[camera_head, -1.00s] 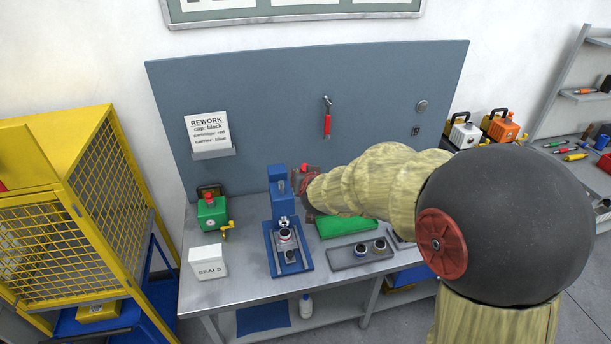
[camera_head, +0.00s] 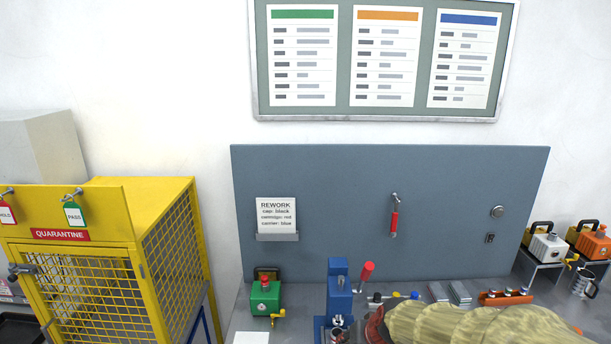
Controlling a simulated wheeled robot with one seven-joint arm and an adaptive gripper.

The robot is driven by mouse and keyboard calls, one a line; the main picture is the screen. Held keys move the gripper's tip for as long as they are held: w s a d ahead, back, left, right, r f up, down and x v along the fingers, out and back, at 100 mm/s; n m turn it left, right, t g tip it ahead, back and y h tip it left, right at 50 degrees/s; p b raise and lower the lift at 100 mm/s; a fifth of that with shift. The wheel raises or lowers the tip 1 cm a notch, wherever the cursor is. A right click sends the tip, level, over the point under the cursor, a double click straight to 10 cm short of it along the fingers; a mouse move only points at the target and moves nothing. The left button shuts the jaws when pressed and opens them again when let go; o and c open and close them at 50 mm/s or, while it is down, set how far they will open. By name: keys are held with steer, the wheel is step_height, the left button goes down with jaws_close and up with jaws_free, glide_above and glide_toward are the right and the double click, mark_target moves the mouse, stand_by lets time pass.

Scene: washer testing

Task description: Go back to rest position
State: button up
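My arm reaches in from the bottom right of the head view, its pale, wood-patterned links low over the workbench (camera_head: 240,318). Its far end, with a dark red part at my gripper (camera_head: 374,326), is beside the blue press (camera_head: 339,298). The fingers cannot be made out, so I cannot tell whether they are open or hold anything. I cannot tell whether the gripper touches the press. The press has a red-knobbed lever (camera_head: 367,272) on its right. The bench's front part is below the picture or behind my arm.
A green device (camera_head: 265,297) with a yellow tap stands left of the press. The yellow quarantine cage (camera_head: 95,255) is on the left. White (camera_head: 547,247) and orange (camera_head: 594,243) devices stand at the right. A blue-grey back panel (camera_head: 340,190) rises behind the bench.

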steer(key=s+d+f+h+b, duration=0.1)
steer(key=s+d+b, duration=0.2)
steer(key=s+b, duration=0.3)
steer(key=s+d+n+b, duration=0.1)
steer(key=s+d+b, duration=0.3)
steer(key=s, duration=1.3)
steer(key=b, duration=0.3)
steer(key=shift+s+f+h, duration=0.2)
steer(key=shift+f+h, duration=0.2)
